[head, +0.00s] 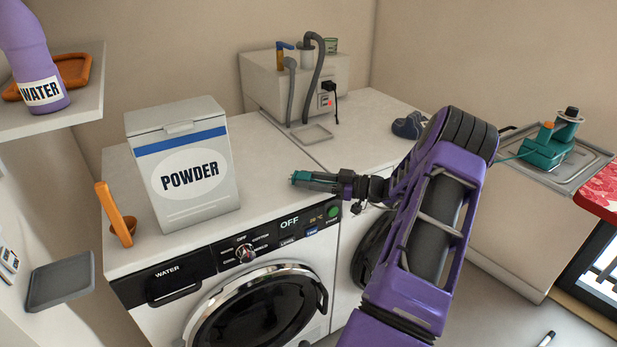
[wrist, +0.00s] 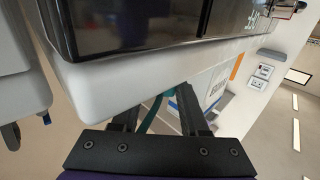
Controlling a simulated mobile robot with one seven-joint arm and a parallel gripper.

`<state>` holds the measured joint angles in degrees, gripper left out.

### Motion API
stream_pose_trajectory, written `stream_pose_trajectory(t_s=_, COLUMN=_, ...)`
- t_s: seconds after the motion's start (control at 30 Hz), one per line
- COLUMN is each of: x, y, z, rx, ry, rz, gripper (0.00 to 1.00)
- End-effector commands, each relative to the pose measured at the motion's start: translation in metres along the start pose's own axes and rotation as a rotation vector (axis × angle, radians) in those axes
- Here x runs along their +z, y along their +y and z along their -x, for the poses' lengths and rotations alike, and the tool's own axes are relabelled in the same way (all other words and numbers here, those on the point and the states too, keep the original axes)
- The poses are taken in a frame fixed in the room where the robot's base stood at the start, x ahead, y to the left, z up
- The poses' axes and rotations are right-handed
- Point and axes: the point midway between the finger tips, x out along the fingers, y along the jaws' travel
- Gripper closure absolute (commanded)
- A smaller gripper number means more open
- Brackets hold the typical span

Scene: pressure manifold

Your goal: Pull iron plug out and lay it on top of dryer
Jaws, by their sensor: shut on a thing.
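My gripper (head: 303,178) is near the front top edge of the two machines, by the seam between them. It is shut on a small teal piece, the colour of the iron (head: 546,150). I cannot tell for sure that this is the iron's plug. In the wrist view, teal shows between my dark fingers (wrist: 160,98). The iron stands on a tray at the right, and a thin teal cord (head: 512,154) runs left from it behind my arm. The dryer top (head: 365,128) is white, partly hidden by my arm. A black plug (head: 329,86) sits in a socket on the grey box.
A powder box (head: 185,205) and an orange scoop (head: 117,215) stand on the washer (head: 130,262). The grey box (head: 260,80) with hoses stands at the back. A dark blue object (head: 408,125) lies at the dryer's back right. The dryer's middle looks clear.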

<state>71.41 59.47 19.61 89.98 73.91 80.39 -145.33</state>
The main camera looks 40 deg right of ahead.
Motion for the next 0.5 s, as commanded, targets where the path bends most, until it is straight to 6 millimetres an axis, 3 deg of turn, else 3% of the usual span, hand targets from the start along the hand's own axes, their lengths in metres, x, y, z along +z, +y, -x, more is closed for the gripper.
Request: stream_pose_trajectory(t_s=0.5, x=0.0042, y=0.0001, z=0.0001, rx=0.000, ry=0.000, rz=0.000, gripper=1.00)
